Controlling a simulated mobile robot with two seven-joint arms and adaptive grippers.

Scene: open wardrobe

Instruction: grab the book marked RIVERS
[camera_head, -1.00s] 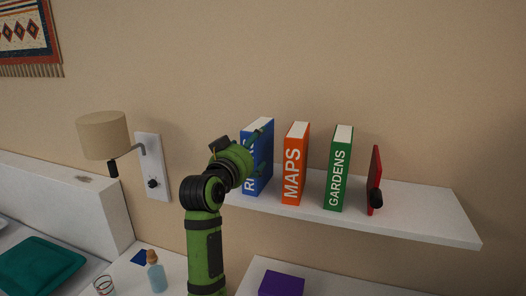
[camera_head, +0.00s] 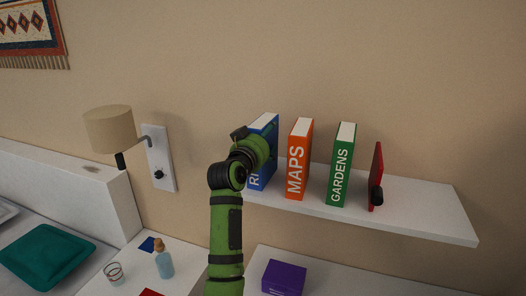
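The blue book (camera_head: 265,122) stands upright on the white wall shelf, at the left of the row. Its spine is partly covered by my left gripper, and only the first letters, like "RI", show. My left gripper (camera_head: 256,146) is right in front of this book, at its upper half. A dark finger part shows at the book's left edge and another part near its right side. The fingertips are mostly hidden, so I cannot tell whether they touch or grip the book. My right gripper is not in view.
The orange MAPS book (camera_head: 297,162) stands close on the right, then the green GARDENS book (camera_head: 341,168) and a thin red object (camera_head: 375,172). The shelf (camera_head: 425,205) is bare at its right end. A wall lamp (camera_head: 110,130) is at left. A bottle (camera_head: 163,262) stands below.

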